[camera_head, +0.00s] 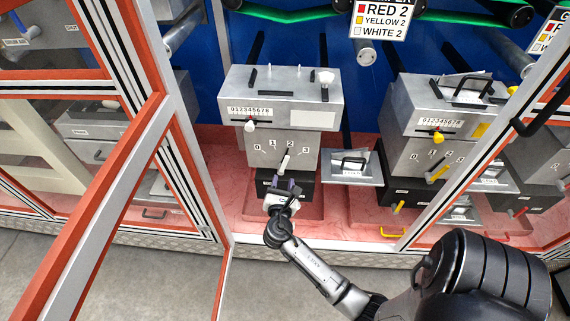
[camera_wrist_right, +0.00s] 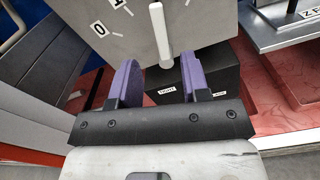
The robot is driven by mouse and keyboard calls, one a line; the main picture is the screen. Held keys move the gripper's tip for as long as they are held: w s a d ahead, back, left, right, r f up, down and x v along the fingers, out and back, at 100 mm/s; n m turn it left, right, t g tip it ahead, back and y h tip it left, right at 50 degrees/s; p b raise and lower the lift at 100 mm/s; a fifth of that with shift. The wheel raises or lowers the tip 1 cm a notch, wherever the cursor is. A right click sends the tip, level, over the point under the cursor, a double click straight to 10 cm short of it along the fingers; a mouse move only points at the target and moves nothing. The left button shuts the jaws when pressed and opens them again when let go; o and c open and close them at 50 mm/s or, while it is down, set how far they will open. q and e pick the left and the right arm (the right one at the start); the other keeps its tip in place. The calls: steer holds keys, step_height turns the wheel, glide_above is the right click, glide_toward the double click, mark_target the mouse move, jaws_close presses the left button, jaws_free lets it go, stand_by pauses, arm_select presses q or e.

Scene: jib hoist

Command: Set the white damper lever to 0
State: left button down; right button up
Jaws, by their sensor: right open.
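The white damper lever (camera_head: 284,162) is on the front of the middle grey box (camera_head: 300,147), below the marks 0, 1, 2 and 3. Its upper end leans toward the 2. In the right wrist view the lever (camera_wrist_right: 160,36) stands just beyond the fingers, with the 0 label (camera_wrist_right: 98,29) to its left. My right gripper (camera_head: 283,188) is open, just below and in front of the lever. Its two purple fingers (camera_wrist_right: 157,76) are spread, with the lever's lower end roughly in line with the gap and not gripped. My left gripper is not in view.
A black box (camera_head: 302,188) sits under the grey box. A similar unit with a yellow lever (camera_head: 437,174) stands farther right. An orange-and-silver frame (camera_head: 190,150) borders the left. A sign (camera_head: 381,20) reads RED 2, YELLOW 2, WHITE 2.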

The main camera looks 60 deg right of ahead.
mark_target(285, 163)
steer(key=b+x, duration=0.1)
steer(key=x, duration=0.6)
steer(key=shift+w+d+b, duration=0.2)
steer(key=shift+d+b, duration=0.15)
steer(key=shift+b, duration=0.05)
steer(key=shift+w+d, duration=0.15)
steer(key=shift+d, duration=0.3)
steer(key=c, duration=0.7)
jaws_close()
